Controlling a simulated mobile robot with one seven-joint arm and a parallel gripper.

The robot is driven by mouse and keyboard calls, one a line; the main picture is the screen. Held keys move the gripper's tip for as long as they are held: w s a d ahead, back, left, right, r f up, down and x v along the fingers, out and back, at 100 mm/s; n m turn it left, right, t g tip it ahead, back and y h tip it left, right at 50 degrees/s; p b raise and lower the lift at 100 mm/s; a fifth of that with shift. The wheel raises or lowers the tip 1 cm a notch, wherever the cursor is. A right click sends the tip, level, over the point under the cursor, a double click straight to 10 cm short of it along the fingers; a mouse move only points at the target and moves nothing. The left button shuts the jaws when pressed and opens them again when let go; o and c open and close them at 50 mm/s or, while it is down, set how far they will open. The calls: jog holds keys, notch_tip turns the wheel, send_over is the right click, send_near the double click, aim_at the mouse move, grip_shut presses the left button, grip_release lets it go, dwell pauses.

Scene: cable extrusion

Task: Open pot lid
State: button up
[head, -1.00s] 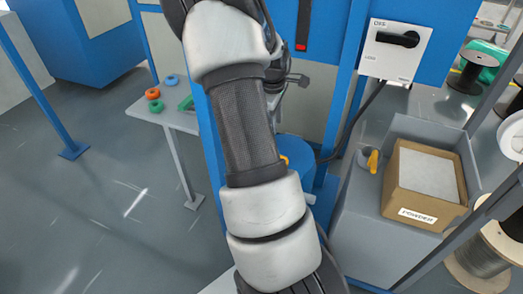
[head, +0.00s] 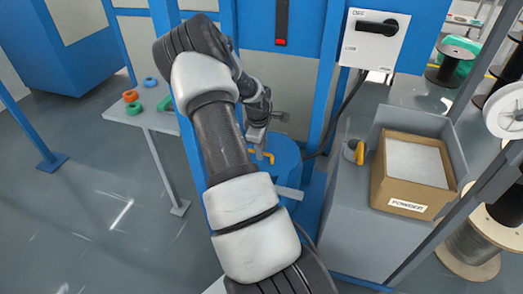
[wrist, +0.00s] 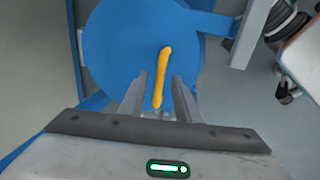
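The blue pot lid (wrist: 120,45) shows as a round disc from above in the wrist view, and the blue pot top (head: 289,152) also shows in the head view. A yellow bar handle (wrist: 164,72) lies across the lid, and it also shows in the head view (head: 268,156). My gripper (wrist: 158,98) is open, with one finger on each side of the handle's near end in the picture. No contact shows, and its height above the handle is hard to judge. In the head view my gripper (head: 258,143) is over the pot. The lid looks seated on the pot.
Blue posts flank the pot. To the right, a grey bench bears a cardboard box (head: 411,205) and a small container with a yellow handle (head: 354,152). A grey table (head: 140,118) with coloured rings stands left. Cable spools are at far right.

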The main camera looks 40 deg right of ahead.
grip_shut()
dwell(0.3)
